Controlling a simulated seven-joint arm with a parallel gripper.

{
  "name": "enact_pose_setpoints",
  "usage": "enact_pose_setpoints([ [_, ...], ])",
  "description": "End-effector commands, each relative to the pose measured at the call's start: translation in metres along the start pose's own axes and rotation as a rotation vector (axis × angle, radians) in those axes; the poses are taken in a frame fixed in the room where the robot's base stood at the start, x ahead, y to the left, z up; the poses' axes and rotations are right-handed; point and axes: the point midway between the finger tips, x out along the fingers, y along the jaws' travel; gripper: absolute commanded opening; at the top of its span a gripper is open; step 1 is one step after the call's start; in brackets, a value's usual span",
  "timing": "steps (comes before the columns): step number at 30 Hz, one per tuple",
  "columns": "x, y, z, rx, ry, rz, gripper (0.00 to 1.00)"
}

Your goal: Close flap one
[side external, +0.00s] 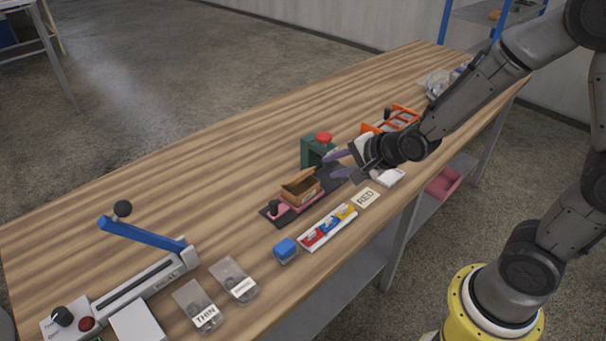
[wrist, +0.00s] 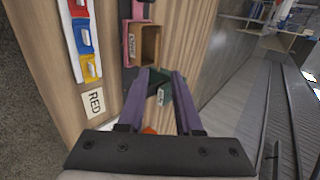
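A small brown cardboard box (side external: 301,188) sits on a pink base on a dark mat (side external: 272,216) in the side view. Its top looks open, with a flap standing out at the side; I cannot tell which flap is flap one. In the wrist view the open box (wrist: 150,46) lies just beyond my fingertips, with a labelled side at its left. My gripper (side external: 332,166) has purple fingers spread apart with nothing between them, a little to the right of the box. The wrist view also shows the two fingers (wrist: 161,82) apart. I see no clear contact with the box.
A dark green block with a red button (side external: 316,150) stands behind the box. A tray of coloured pieces (side external: 328,227), a RED card (side external: 366,198) and a blue block (side external: 285,251) lie in front. A blue-levered sealer (side external: 140,235) is at left.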

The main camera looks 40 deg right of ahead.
Motion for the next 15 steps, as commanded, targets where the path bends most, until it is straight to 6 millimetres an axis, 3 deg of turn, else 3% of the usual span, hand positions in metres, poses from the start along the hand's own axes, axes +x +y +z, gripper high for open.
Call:
enact_pose_setpoints([
  [15,0.076,0.001,0.0,-0.002,0.0,0.002,0.34],
])
